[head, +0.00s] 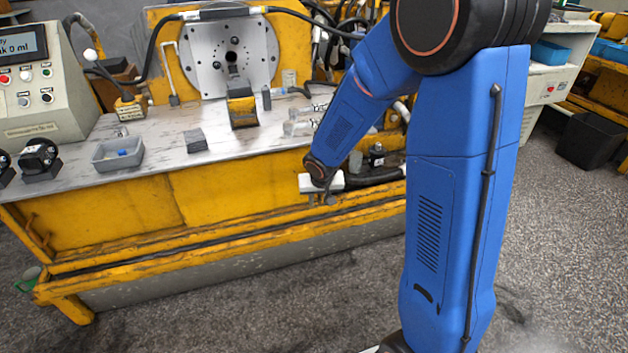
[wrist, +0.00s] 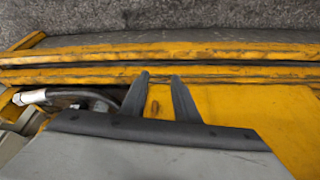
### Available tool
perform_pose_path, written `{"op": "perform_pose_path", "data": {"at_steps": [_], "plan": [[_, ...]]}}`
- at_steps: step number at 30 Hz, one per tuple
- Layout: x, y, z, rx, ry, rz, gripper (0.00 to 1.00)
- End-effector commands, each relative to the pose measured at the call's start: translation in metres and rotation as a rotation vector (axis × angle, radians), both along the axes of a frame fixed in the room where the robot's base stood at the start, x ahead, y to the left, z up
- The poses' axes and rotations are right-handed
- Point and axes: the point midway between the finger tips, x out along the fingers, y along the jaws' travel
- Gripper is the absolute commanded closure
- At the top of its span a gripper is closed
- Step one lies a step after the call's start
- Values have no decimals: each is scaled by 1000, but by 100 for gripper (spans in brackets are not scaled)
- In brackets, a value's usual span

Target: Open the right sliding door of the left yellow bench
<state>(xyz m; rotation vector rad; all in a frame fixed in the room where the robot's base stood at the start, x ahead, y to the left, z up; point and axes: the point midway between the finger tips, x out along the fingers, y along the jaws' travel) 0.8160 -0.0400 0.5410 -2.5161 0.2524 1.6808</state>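The left yellow bench (head: 120,254) stands with its yellow front facing me. Its front has a left panel (head: 105,214) and a right sliding door (head: 232,188). To the right of my gripper, an open gap shows a black hose (head: 372,177) inside. In the wrist view the door (wrist: 235,98) fills the right side, and the gap with a hose (wrist: 88,95) is at the left. My gripper (head: 328,203) is in front of the bench near the door's right edge. In the wrist view its two dark fingers (wrist: 160,75) are apart, with yellow surface between them. Contact cannot be told.
The bench top (head: 85,180) carries a grey tray (head: 117,155), metal blocks and a motor flange (head: 228,58). A control box (head: 42,85) stands at the left. Yellow rails (wrist: 240,52) run below the door. The speckled floor (head: 230,322) in front is clear.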

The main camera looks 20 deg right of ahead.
Motion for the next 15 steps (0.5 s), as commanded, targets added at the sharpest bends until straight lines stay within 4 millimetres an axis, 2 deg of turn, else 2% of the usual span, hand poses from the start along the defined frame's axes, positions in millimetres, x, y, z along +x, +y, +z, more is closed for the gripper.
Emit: {"op": "perform_pose_path", "data": {"at_steps": [7,15], "plan": [[18,-3,-3,2,0,-1,72],[63,-12,-3,2,1,-2,72]]}}
